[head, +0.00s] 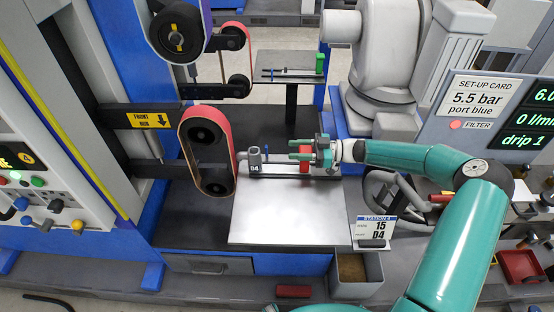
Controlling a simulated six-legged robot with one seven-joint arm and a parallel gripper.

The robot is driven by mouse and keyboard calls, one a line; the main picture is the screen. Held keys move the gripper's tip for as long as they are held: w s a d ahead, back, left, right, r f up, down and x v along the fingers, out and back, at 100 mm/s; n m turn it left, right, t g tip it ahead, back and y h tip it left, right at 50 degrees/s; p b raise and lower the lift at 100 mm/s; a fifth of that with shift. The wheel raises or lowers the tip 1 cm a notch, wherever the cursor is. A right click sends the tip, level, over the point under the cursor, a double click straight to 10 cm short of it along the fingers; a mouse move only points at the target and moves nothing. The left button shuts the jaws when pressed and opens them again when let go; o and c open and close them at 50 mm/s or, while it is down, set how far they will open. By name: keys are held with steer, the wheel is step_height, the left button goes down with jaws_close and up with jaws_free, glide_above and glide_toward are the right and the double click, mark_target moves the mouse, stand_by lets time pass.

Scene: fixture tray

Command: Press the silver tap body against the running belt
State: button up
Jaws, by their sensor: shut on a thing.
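A small grey upright piece (255,161), which looks like the silver tap body, stands at the left end of a dark fixture rail (285,171). A thin blue pin stands just right of it. The running belt (190,125) is a reddish loop around two black wheels, left of the piece, with a narrow gap between them. My gripper (299,152) reaches in from the right and is shut on a red block (305,167) at the rail's right part. The fingers partly hide the block. I cannot tell whether the rail rests or is lifted.
A bright metal plate (290,215) lies clear in front of the rail. A second belt unit (235,50) and a rear shelf (285,77) with a green block stand behind. A station card (374,230) stands front right, and a grey bin (355,285) is below it.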

steer(key=shift+s+a, duration=0.1)
steer(key=shift+a, duration=0.8)
stand_by(2.3)
steer(key=d, duration=0.9)
steer(key=shift+d, duration=0.4)
steer(key=o, duration=1.4)
steer(key=shift+c, duration=0.2)
steer(key=d, duration=1.2)
